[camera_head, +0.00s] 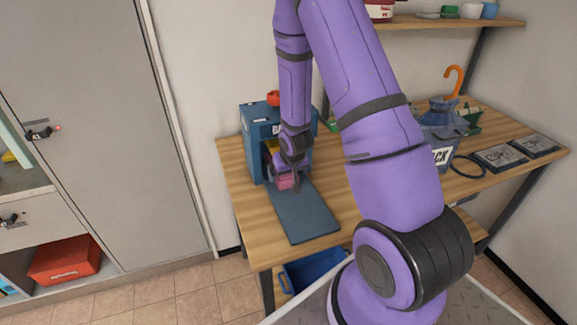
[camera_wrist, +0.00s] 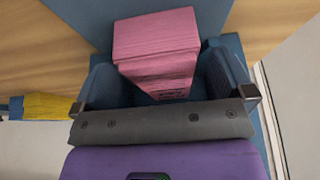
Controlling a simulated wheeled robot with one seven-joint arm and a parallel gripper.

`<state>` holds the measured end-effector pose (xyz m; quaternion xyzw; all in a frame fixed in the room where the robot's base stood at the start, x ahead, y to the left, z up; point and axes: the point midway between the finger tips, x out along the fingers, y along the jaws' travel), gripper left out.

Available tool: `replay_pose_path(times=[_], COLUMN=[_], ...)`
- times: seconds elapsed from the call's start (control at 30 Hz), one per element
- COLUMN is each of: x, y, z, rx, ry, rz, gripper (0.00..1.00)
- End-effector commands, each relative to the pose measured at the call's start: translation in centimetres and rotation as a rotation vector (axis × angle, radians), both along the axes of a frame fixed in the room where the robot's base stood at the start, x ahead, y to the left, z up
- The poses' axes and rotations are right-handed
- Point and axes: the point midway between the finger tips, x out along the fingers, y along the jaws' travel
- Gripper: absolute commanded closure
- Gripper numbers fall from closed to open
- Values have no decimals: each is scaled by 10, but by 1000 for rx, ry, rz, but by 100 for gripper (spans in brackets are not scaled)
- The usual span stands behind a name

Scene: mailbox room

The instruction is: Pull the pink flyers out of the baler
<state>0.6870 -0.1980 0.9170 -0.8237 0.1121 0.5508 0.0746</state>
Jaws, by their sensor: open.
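The blue baler (camera_head: 259,130) stands at the back left of the wooden table, with a flat blue board (camera_head: 303,215) in front of its opening. The pink flyers (camera_head: 285,182) are a thick stack at the mouth of the baler, partly hidden by my gripper (camera_head: 288,175). In the wrist view, the pink flyers (camera_wrist: 157,45) lie between the two spread dark fingers of my gripper (camera_wrist: 165,72). My gripper is open, and I cannot tell whether either finger touches the stack.
Something yellow (camera_wrist: 47,106) shows at the left of the wrist view. A red object (camera_head: 273,98) sits on top of the baler. A blue labelled container (camera_head: 440,125) and flat dark panels (camera_head: 500,157) are at the table's right. A blue bin (camera_head: 312,270) is below the table.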

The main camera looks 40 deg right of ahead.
Motion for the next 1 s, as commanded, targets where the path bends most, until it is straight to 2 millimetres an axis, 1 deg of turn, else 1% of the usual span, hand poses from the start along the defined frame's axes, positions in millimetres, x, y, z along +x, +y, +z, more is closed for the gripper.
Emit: replay_pose_path(times=[0.03,0.1,0.23,0.4,0.63,0.67,0.7,0.87,0.9,0.93,1.0], x=[2,5,8,10,10,10,10,10,10,10,10], y=[-1,-1,-2,-3,-3,-3,-3,-3,-3,-3,-3], z=[-6,-12,-20,-24,-24,-24,-24,-24,-24,-24,-24], rx=[1,0,0,0,0,0,0,0,0,0,0], ry=[2,1,0,-1,-1,-1,-1,-1,-1,-1,-1], rz=[0,0,0,0,0,0,0,0,0,0,0], gripper=[0,0,0,0,0,2,12,48,57,63,63])
